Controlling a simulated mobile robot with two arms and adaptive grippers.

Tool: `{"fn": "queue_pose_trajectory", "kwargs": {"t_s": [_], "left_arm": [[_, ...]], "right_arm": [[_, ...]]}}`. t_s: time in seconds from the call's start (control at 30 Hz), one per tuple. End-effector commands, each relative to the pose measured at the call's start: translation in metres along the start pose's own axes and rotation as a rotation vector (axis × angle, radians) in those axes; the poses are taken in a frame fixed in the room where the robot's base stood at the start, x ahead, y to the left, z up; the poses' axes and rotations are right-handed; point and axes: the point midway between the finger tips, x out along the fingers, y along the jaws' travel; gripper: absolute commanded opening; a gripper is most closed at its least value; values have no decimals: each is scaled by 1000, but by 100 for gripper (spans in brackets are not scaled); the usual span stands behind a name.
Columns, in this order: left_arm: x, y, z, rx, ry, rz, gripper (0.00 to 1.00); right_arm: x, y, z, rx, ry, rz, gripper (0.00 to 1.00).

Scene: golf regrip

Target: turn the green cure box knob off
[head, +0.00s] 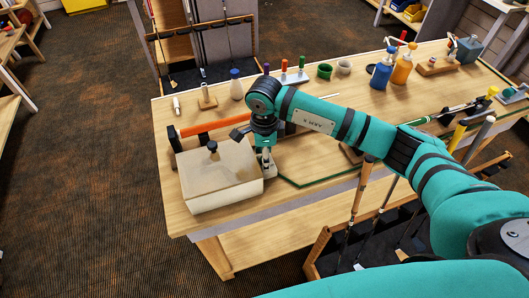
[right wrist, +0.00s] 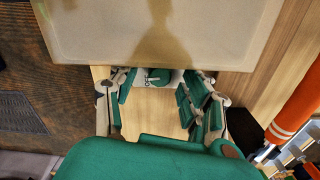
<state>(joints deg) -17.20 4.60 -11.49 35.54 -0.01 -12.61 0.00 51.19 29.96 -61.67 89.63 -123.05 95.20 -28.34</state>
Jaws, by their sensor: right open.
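The cream cure box (head: 215,185) stands on the near left part of the wooden bench. It also fills the top of the right wrist view (right wrist: 90,30). Its green knob (right wrist: 158,76) shows on a small white panel below the box edge in that view. My right gripper (head: 267,168) is at the right side of the box, low over the bench. In the right wrist view my right gripper (right wrist: 158,88) is open, with its fingers on either side of the knob and nothing held. I cannot tell whether the fingers touch the knob. My left gripper is out of view.
An orange bar (head: 217,124) lies behind the box; it also shows at right in the wrist view (right wrist: 299,103). Clubs stand in a rack at the front.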

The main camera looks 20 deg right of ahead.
Motion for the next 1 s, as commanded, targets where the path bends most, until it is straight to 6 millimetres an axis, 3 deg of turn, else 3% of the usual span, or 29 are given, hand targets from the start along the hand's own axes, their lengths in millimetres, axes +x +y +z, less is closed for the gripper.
{"fn": "queue_pose_trajectory", "kwargs": {"t_s": [0.33, 0.7, 0.87, 1.0], "left_arm": [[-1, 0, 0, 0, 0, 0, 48], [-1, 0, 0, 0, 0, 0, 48], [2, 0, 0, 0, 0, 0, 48], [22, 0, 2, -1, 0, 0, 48]], "right_arm": [[5, 0, 0, -1, 0, -1, 48], [4, 0, 0, -1, 0, -1, 0], [5, 0, 0, -9, 0, -2, 0], [10, -2, 0, -83, 0, -6, 0]]}}
